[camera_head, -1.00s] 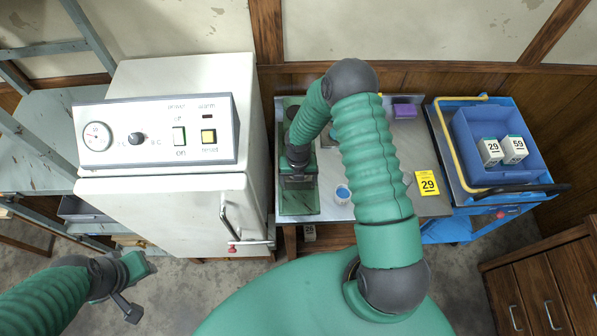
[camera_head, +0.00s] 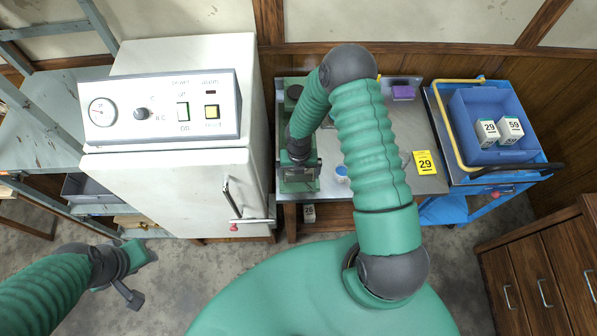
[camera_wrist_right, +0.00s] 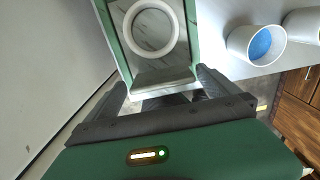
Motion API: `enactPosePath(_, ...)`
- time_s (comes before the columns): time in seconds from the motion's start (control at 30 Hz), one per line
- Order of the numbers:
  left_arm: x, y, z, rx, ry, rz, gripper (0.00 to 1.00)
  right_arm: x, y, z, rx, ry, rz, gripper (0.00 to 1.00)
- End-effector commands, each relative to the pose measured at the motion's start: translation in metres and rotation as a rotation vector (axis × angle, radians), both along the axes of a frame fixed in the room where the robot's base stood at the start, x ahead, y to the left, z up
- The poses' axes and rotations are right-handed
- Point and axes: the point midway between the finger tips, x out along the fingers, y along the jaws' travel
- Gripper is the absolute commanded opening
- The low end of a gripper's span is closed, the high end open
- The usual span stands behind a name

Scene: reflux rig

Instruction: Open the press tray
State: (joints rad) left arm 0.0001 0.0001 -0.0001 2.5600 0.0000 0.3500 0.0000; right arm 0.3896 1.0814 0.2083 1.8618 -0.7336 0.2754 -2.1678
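The green press (camera_head: 292,95) stands on the bench just right of the white oven, largely covered by my right arm. In the right wrist view, its tray (camera_wrist_right: 165,77) has a pale front lip, green side walls and a white ring (camera_wrist_right: 151,29) on a marbled plate. My right gripper (camera_wrist_right: 162,88) is at the tray's front, its dark fingers spread on either side of the lip. I cannot tell whether either finger touches it. In the head view this gripper (camera_head: 298,180) is over the press's front. My left gripper (camera_head: 138,275) hangs at lower left, away from the press; its opening is unclear.
The white oven (camera_head: 180,195) stands close on the left. White cups with blue inside (camera_wrist_right: 256,43) stand right of the press. A yellow card marked 29 (camera_head: 424,162) and a purple block (camera_head: 403,92) are on the bench. A blue cart (camera_head: 490,180) is at right.

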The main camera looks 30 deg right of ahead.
Motion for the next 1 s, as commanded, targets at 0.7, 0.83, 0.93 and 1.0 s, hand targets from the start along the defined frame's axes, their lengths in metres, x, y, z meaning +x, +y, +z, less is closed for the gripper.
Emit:
enactPosePath(0.7, 0.000, 0.000, -0.004, 0.000, 0.000, 0.000, 0.36, 0.002, 0.000, 0.136, -0.003, -0.004, -0.002, 1.00)
enactPosePath(0.83, 0.000, 0.000, -0.003, 0.000, 0.000, 0.000, 0.36, 0.002, 0.001, 0.158, -0.003, -0.002, -0.001, 1.00)
enactPosePath(0.93, 0.000, 0.000, -0.003, 0.000, 0.000, 0.000, 0.36, 0.002, 0.002, 0.166, -0.002, 0.001, -0.001, 1.00)
enactPosePath(1.0, 0.000, 0.000, -0.003, 0.000, 0.000, 0.000, 0.36, 0.002, 0.002, 0.168, -0.001, 0.002, 0.000, 1.00)
